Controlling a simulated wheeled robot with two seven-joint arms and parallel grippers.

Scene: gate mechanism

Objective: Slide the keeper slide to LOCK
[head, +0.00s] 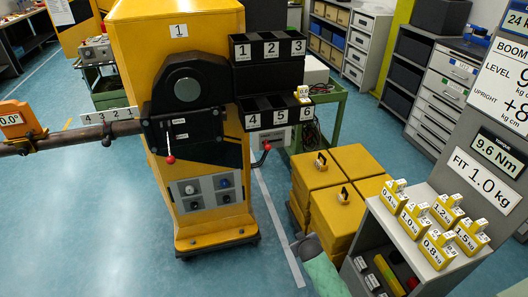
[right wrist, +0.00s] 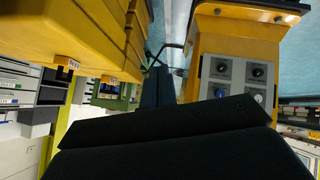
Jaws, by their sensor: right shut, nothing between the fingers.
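The yellow gate cabinet (head: 205,215) stands at the left centre, with a dark mechanism housing (head: 186,88) on its front. A lever with a red knob (head: 170,159) hangs below the dark plate. A second red-knobbed lever (head: 267,147) sticks out beside a small grey panel (head: 272,138) at the cabinet's right. I cannot tell which part is the keeper slide; the small labels are unreadable. My right gripper (head: 303,242) is low, right of the cabinet and in front of the yellow blocks, apart from both levers. In the right wrist view its dark fingers (right wrist: 158,87) are together and empty. My left gripper is out of view.
Numbered black bins (head: 268,78) project from the cabinet's right side. A boom (head: 70,136) extends left. Stacked yellow blocks (head: 340,212) stand right of the cabinet. A grey stand (head: 408,225) with several yellow weights is at the right.

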